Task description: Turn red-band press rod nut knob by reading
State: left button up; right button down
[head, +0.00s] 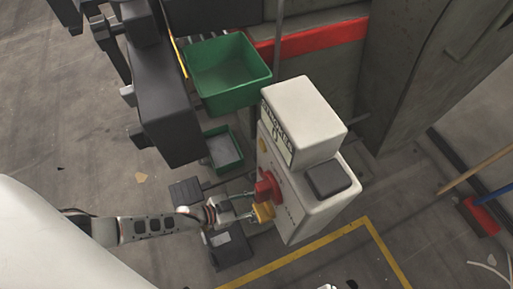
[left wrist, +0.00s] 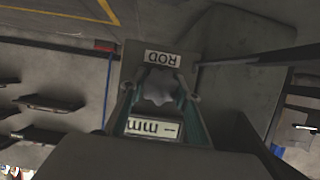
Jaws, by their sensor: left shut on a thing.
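My left gripper (head: 252,206) reaches in from the left to the front face of a pale box-shaped press head (head: 303,207). In the left wrist view, its two fingers are closed around a grey lobed knob (left wrist: 159,87). A label reading ROD (left wrist: 162,58) sits on one side of the knob, upside down. A readout strip (left wrist: 152,128) sits on the other side, also upside down; only a dash and "mm" can be made out. In the head view, the grey knob cannot be told apart.
A red knob (head: 267,186) and a yellow part (head: 263,212) are close to my left fingers. A stroke counter (head: 275,137) is above. A green bin (head: 227,72) and green tray (head: 222,149) stand behind, with a red band (head: 310,40) beyond. Yellow floor tape (head: 300,254) runs in front.

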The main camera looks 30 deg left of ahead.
dwell(0.3)
pick_arm(q)
jog(key=o, duration=1.1)
jog(key=shift+o, duration=0.2)
jog(key=shift+s+a, duration=0.1)
jog(key=v, duration=1.1)
jog(key=shift+s+a+r, duration=0.2)
jog(key=shift+r, duration=0.1)
